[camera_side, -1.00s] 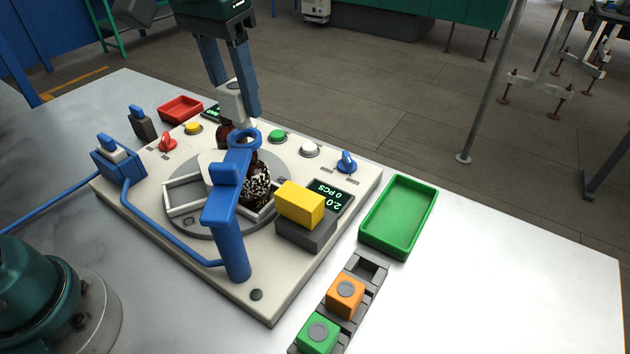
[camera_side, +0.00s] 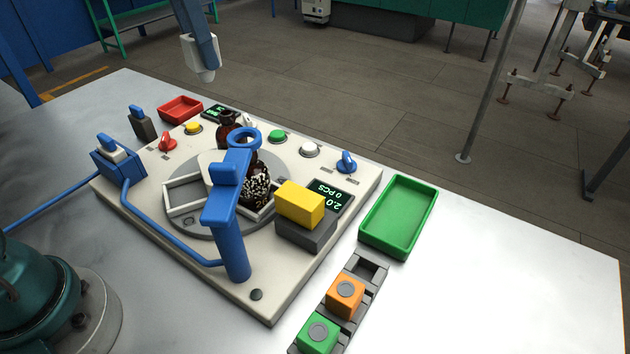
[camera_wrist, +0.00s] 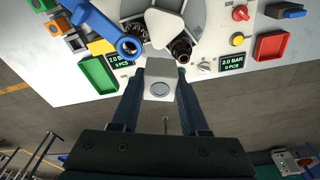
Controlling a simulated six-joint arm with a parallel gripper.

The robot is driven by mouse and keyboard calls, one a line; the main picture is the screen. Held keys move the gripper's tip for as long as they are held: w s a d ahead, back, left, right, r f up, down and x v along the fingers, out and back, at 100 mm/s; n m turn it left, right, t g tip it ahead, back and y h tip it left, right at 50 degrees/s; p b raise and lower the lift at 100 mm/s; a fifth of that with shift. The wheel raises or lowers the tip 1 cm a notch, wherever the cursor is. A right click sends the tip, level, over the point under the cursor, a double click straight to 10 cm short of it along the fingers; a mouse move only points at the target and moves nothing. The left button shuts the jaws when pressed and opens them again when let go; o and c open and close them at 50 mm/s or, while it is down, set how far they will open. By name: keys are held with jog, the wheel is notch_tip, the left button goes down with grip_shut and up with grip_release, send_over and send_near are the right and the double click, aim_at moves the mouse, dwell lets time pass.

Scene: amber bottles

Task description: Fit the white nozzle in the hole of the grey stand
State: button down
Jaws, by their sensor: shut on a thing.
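My gripper (camera_side: 198,52) is shut on a white nozzle (camera_side: 204,74), held high above the back left of the white machine plate. In the wrist view the nozzle (camera_wrist: 159,82) is a pale block with a round grey face, between my two fingers (camera_wrist: 160,70). An amber bottle (camera_side: 226,128) stands on the grey turntable (camera_side: 180,222) with its mouth uncovered; the mouth also shows in the wrist view (camera_wrist: 181,50). A second, labelled amber bottle (camera_side: 257,188) is partly hidden by a blue post. A dark grey block (camera_side: 144,124) with a blue top stands back left; I cannot tell whether it is the stand.
The blue post with a ring (camera_side: 236,250) rises at the machine's front. A red tray (camera_side: 181,108) lies behind, and a green tray (camera_side: 397,245) lies right. A grey rack (camera_side: 367,268) holds coloured blocks. Buttons and knobs line the plate's back edge.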

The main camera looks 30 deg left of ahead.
jog(key=s+d+f+m+g, duration=0.1)
jog(key=d+f+m, duration=0.4)
jog(key=d, duration=0.4)
jog(key=d+f+m+h, duration=0.1)
jog(key=d+f+m, duration=0.3)
jog(key=d, duration=0.5)
jog(key=s+d+f+m+g, duration=0.1)
jog(key=d+f+m, duration=0.4)
jog(key=d, duration=0.3)
jog(key=shift+w+d+f, duration=0.1)
jog(key=shift+f, duration=1.25)
jog(key=shift+w+d+f, duration=0.1)
jog(key=shift+f, duration=1.2)
jog(key=shift+f, duration=1.4)
grip_release()
jog(key=shift+r, duration=0.1)
